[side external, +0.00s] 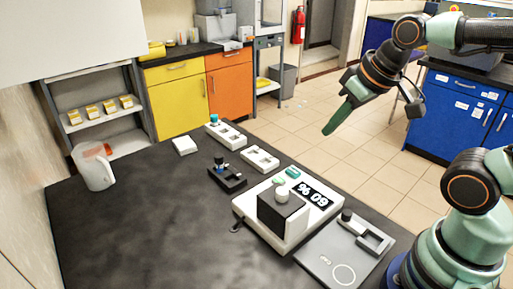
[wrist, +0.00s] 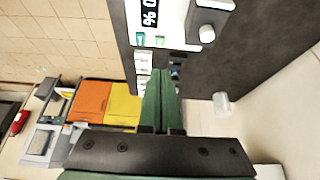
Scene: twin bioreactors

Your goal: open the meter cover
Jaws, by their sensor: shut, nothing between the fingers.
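The meter (side external: 264,235) is a white box on the black bench, with a dark display (side external: 313,194) whose digits appear upside down. A dark block with a white side and a white knob (side external: 282,195), seemingly the meter cover (side external: 277,213), sits down on its front part. In the wrist view the display (wrist: 149,12) and knob (wrist: 207,33) show at the top, and the meter is partly cut off. My gripper (side external: 329,131) has green fingers, shut and empty, pointing down-left in the air, well above and beyond the meter and apart from it. The fingers also show in the wrist view (wrist: 160,75).
A grey plate (side external: 325,262) with a dark knob and a slotted block lies right of the meter. White racks (side external: 260,158) and a dark holder (side external: 228,180) stand behind it. A white jug (side external: 94,168) is at far left. The bench's front left is clear.

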